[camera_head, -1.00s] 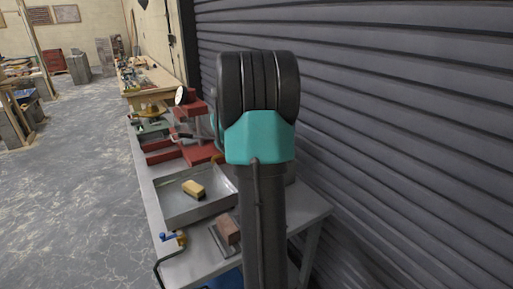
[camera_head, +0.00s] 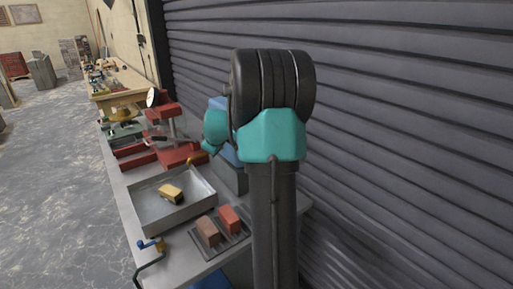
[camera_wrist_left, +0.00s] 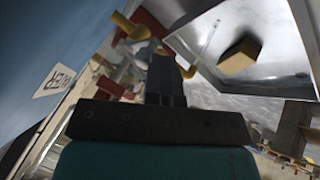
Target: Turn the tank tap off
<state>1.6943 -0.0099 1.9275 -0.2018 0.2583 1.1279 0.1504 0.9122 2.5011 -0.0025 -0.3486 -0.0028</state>
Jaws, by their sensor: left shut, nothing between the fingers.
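The blue water tank (camera_head: 229,172) stands on the bench, mostly hidden behind my arm in the head view. Its side (camera_wrist_left: 50,60), with part of a label, fills the left of the left wrist view. A yellow-orange tap (camera_head: 196,160) sticks out over the tray's far edge. It also shows in the left wrist view (camera_wrist_left: 130,27), just beyond and left of my fingertips. My left gripper (camera_wrist_left: 168,58) is shut and empty, apart from the tap in the picture; contact is not visible. My right gripper is in neither view.
A metal tray (camera_head: 142,205) holds a yellow sponge (camera_head: 171,193). Two bricks (camera_head: 208,231) lie on a dark plate at right. A blue-handled valve with a hose (camera_head: 153,244) sits at the bench's front-left edge. A red machine (camera_head: 165,135) stands behind. A ribbed shutter (camera_head: 400,120) bounds the right.

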